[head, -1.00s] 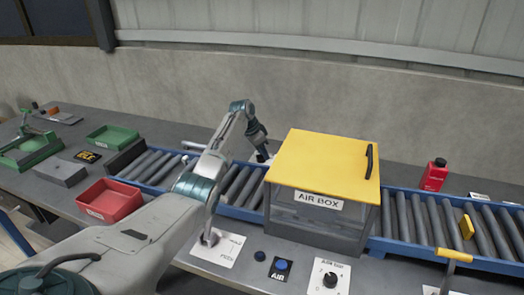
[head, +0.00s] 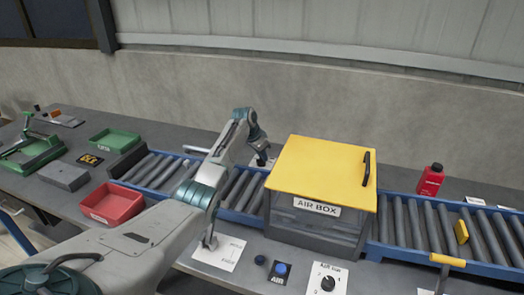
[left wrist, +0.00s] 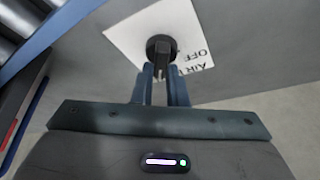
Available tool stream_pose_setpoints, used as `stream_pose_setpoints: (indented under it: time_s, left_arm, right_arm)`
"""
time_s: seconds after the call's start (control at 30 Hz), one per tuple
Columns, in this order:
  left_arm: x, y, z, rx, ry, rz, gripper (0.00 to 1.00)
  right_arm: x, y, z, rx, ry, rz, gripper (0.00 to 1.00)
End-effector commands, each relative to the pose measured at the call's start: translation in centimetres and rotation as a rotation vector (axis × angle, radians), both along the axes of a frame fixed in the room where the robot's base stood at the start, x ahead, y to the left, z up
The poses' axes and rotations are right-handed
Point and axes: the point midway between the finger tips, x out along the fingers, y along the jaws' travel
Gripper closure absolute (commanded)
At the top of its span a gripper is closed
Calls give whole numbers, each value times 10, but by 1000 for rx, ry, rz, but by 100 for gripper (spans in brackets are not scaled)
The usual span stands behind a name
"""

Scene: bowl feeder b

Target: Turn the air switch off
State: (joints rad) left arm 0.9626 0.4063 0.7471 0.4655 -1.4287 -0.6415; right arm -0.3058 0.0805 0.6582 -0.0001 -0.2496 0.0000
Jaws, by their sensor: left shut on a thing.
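The air switch is a black rotary knob (left wrist: 159,47) on a white plate (left wrist: 127,37) lettered AIR and OFF, seen in the left wrist view. My left gripper (left wrist: 163,76) has its two fingers closed around the knob's grip bar. In the head view my left gripper (head: 261,152) reaches down behind the conveyor, left of the yellow-lidded air box (head: 322,168). The arm and fingers largely hide the switch there. The knob's exact pointer direction is hard to tell. My right gripper is not in view.
The roller conveyor (head: 414,222) crosses the table in front of the gripper. A red bottle (head: 431,181) stands behind it at right. A red tray (head: 111,205) and a green tray (head: 114,139) sit at left. A blue button (head: 281,269) and another black knob (head: 327,284) are at the front.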

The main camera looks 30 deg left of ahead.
Motion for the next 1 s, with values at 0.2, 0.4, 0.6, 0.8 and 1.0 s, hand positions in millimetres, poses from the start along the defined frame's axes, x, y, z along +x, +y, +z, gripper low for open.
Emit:
stream_pose_setpoints:
  time_s: [0.2,0.4,0.6,0.8,1.0]
  left_arm:
    - [0,-1,7,-1,0,198,100]
    - [0,0,6,0,-1,389,100]
    - [1,1,5,0,-1,578,100]
    - [1,2,3,0,-1,768,100]
    - [0,2,1,0,-2,956,100]
  right_arm:
    - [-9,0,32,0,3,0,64]
    - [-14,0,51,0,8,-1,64]
    - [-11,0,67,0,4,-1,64]
    - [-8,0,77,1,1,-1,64]
    - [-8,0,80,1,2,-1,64]
